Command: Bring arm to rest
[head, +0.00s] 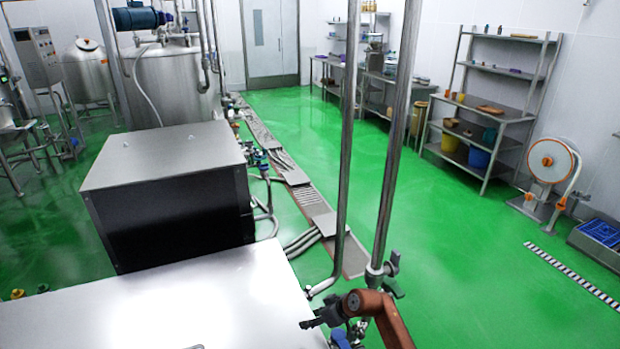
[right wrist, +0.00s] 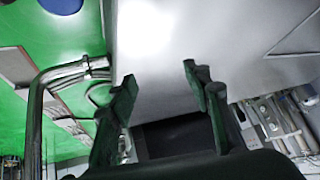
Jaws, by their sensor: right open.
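My right arm, orange-brown, comes into the head view at the bottom, right of centre. My right gripper (head: 312,323) points left, beside the right edge of a shiny steel cabinet top (head: 165,300). In the right wrist view the two dark fingers of the right gripper (right wrist: 158,85) are spread apart with nothing between them. The steel surface shows behind the gap. I cannot tell from these frames whether the fingers touch anything. My left gripper and left arm are not in view.
Vertical steel pipes (head: 391,150) rise close beside the right gripper, with a valve handle (head: 392,266) low on one. A black-fronted steel box (head: 165,155) stands behind the cabinet. Shelves (head: 490,110) and a hose reel (head: 551,160) line the right wall. Green floor (head: 470,240) at right is clear.

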